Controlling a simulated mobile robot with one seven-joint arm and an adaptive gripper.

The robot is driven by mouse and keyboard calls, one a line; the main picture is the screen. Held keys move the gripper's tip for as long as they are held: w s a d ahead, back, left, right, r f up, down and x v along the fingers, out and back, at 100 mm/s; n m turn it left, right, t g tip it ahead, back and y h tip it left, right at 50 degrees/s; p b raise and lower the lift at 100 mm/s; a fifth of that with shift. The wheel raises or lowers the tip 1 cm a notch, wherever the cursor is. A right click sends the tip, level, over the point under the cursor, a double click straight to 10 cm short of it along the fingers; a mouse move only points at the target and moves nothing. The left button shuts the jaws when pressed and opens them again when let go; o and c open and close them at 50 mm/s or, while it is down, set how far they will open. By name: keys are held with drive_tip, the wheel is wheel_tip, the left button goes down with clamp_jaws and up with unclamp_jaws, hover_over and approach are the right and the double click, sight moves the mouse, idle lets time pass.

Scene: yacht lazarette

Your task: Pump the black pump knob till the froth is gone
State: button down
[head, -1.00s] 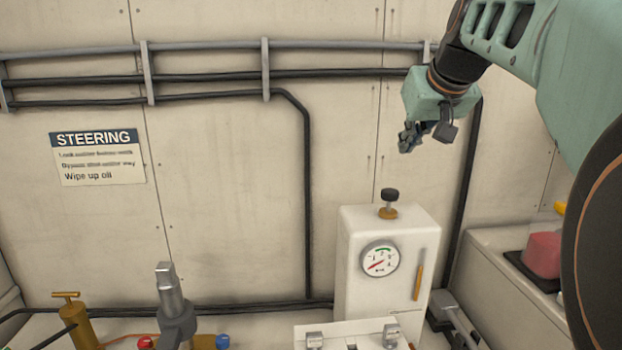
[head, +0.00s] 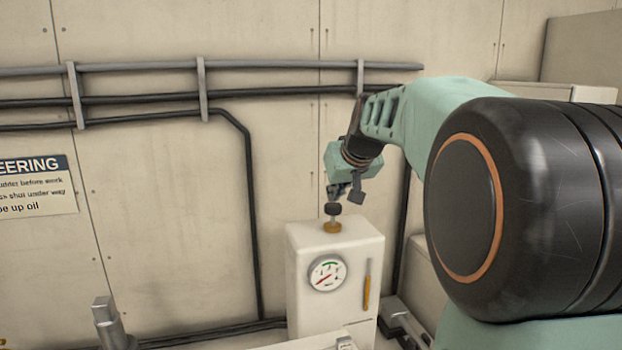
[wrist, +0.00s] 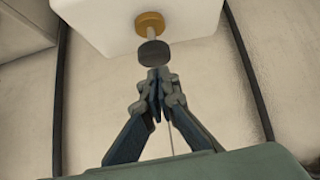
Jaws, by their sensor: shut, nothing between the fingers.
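The black pump knob (head: 333,209) stands up on a short stem from a brass collar (head: 332,227) on top of the white pump box (head: 308,247). The box has a round gauge (head: 327,273) with a red needle at its lower left and a green arc at the top. My gripper (head: 338,192) is just above the knob, pointing down, its tips very close to it. In the wrist view my gripper (wrist: 159,78) is shut and empty, its fingertips at the edge of the knob (wrist: 153,53). I cannot tell whether they touch. No froth shows in these views.
A yellow-orange stick-like part (head: 367,285) is on the box front. Dark pipes (head: 250,200) run along the wall to the left of the box. A grey metal post (head: 108,322) stands at the lower left.

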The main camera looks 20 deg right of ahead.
sight(334, 211)
drive_tip(key=shift+f, duration=0.5)
drive_tip(key=shift+f+b, duration=1.5)
drive_tip(key=shift+f, duration=0.3)
